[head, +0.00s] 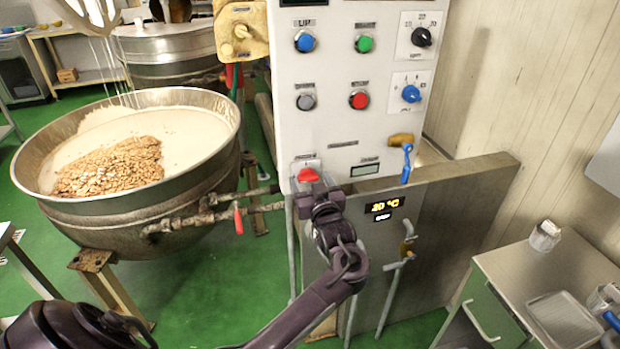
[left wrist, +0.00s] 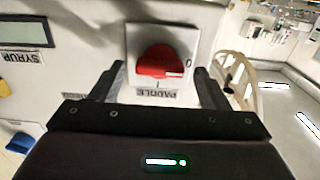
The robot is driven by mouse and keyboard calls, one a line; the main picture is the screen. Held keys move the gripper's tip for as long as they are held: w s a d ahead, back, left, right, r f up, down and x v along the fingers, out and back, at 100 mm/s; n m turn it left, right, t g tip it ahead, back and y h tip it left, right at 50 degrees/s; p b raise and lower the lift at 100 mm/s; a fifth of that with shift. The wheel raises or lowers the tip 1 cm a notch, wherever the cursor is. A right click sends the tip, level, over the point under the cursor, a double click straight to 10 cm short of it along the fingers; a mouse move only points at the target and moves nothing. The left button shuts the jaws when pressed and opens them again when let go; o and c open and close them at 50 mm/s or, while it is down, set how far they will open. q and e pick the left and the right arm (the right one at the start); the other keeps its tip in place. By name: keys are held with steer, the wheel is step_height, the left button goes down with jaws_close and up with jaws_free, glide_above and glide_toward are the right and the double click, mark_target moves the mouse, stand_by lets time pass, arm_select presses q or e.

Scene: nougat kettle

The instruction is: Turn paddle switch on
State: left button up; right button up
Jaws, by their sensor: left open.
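The paddle switch is a red rotary knob (head: 308,174) on a white plate, low on the left side of the white control panel. In the left wrist view the red knob (left wrist: 160,63) shows close up with a small white mark at its right end, and an upside-down PADDLE label beneath it. My left gripper (head: 322,192) is right in front of the panel by the knob. In the left wrist view its fingers (left wrist: 162,86) are open, one on each side of the knob. I cannot tell whether they touch it. My right gripper is not in view.
The white panel (head: 330,130) carries several other buttons and dials. A syrup display (left wrist: 22,33) is beside the knob. A large kettle (head: 190,220) with nuts stands to the left, its pipes close to the panel. A metal cabinet (head: 560,260) is at the right.

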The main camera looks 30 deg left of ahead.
arm_select(q)
steer(key=shift+w+a, duration=0.25)
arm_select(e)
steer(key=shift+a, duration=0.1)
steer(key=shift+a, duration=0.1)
arm_select(q)
steer(key=c, duration=1)
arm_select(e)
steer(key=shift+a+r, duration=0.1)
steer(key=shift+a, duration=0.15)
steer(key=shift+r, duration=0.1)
